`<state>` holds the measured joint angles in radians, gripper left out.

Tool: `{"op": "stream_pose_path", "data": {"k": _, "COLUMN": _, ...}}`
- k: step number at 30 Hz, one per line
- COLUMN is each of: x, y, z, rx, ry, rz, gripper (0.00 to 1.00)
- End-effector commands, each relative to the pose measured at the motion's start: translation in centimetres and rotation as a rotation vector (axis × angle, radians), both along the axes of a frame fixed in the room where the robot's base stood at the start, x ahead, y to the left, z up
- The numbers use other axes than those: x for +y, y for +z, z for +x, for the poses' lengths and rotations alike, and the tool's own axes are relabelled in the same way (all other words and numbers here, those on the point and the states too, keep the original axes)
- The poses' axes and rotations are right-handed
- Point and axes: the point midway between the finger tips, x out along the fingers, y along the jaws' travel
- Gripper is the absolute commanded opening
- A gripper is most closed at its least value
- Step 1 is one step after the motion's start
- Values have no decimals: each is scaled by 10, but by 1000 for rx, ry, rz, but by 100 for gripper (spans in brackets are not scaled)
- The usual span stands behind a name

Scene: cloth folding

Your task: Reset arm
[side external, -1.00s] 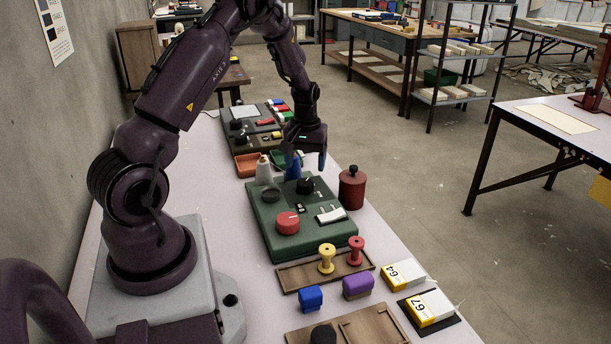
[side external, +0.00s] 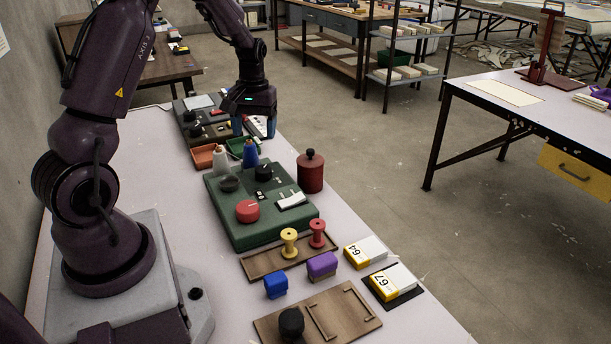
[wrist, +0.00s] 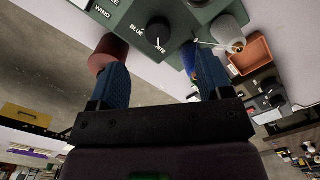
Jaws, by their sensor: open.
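My gripper (side external: 254,127) is open, with two blue fingers pointing down and nothing between them. It hangs above the table, beyond the green control box (side external: 229,238). A blue thread cone (side external: 250,152) and a white cone (side external: 220,158) stand below it on the near side; both appear apart from the fingers. In the wrist view the spread fingers of my gripper (wrist: 160,70) frame bare table and the box's black knob (wrist: 158,32). The blue cone (wrist: 190,58) is partly hidden by one finger there.
A dark red canister (side external: 311,174) stands right of the box. Orange (side external: 203,156) and green trays sit near the cones, with a dark panel (side external: 190,128) behind. Spools, blocks and numbered boxes (side external: 365,252) fill the near table. The floor to the right is open.

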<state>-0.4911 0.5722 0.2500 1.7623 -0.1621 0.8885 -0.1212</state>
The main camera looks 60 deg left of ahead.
Motion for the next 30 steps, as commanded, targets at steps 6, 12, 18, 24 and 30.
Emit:
{"op": "stream_pose_path", "data": {"k": 6, "x": -71, "y": 54, "z": -14, "rx": -64, "ry": -202, "rz": -5, "gripper": 73}}
{"op": "stream_pose_path", "data": {"k": 12, "x": -145, "y": 103, "z": -40, "rx": -162, "ry": -441, "rz": 34, "gripper": 73}}
{"op": "stream_pose_path", "data": {"k": 18, "x": -206, "y": 137, "z": -78, "rx": -280, "ry": -674, "rz": 109, "gripper": 73}}
{"op": "stream_pose_path", "data": {"k": 24, "x": -243, "y": 157, "z": -111, "rx": -408, "ry": -840, "rz": 191, "gripper": 73}}
{"op": "stream_pose_path", "data": {"k": 30, "x": -258, "y": 174, "z": -121, "rx": -508, "ry": -906, "rz": 236, "gripper": 73}}
